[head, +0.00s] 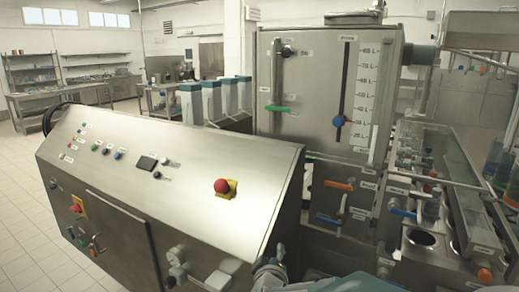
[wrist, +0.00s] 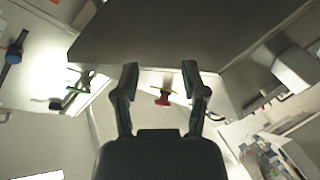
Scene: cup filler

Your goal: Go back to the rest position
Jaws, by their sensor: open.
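My gripper (wrist: 160,68) is in the wrist view, with its two dark fingers spread apart. It is open and nothing is held between the fingertips. A red knob with a yellow part (wrist: 161,97) shows in the gap between the fingers, beyond them; I cannot tell how far off it is. My gripper does not show in the head view.
A sloped steel control console (head: 170,165) with a red button (head: 222,186) fills the front left. Behind it stands a steel tank (head: 305,95) with a blue slider (head: 339,121). A filling line with a glass cover (head: 440,150) is at right. Tiled floor (head: 20,220) is clear at left.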

